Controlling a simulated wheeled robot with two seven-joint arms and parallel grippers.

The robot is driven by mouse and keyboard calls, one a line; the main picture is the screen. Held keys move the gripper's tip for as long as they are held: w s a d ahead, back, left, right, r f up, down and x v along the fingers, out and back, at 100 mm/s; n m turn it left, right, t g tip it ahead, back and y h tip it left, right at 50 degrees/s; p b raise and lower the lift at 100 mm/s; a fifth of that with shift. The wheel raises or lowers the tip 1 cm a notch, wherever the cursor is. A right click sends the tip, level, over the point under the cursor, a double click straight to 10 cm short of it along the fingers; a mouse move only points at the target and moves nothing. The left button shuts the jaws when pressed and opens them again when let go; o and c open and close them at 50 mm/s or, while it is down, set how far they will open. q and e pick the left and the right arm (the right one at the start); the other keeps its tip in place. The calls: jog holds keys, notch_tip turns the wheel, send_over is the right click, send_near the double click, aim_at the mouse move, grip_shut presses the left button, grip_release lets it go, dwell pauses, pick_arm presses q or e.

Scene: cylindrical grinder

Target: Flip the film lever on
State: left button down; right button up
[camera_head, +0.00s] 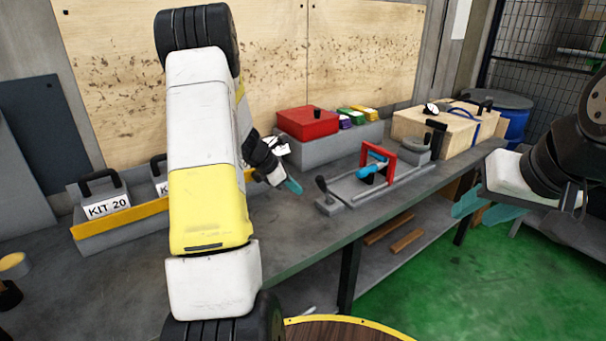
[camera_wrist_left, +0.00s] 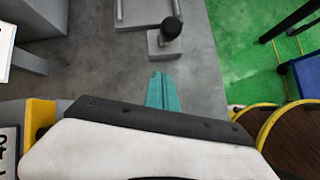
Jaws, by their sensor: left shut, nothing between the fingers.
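A short lever with a black knob (camera_head: 321,184) stands on a small grey block at the near left end of the bench fixture (camera_head: 375,185). The lever also shows in the left wrist view (camera_wrist_left: 171,28), ahead of the fingers. No label marks it as the film lever. My left gripper (camera_head: 294,187) is shut and empty, with teal fingertips a little left of the lever's block and apart from it. The fingertips also show in the left wrist view (camera_wrist_left: 161,80). My right gripper (camera_head: 482,208) is at the right, beyond the bench's front edge; its teal fingers appear spread and empty.
The fixture carries a red frame (camera_head: 390,153) and a blue-handled part (camera_head: 373,164). Behind are a red box (camera_head: 307,122) and a wooden box (camera_head: 432,127). Kit bins (camera_head: 105,206) stand left, partly behind my left arm. Bare bench top (camera_head: 290,231) lies in front of the left gripper.

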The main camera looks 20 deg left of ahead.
aim_at(324, 191)
pick_arm(q)
jog(key=shift+w+d, duration=0.75)
jog(key=shift+d, duration=0.25)
jog(key=shift+w+d, duration=0.7)
jog(key=shift+d, duration=0.3)
jog(key=shift+r, duration=0.1)
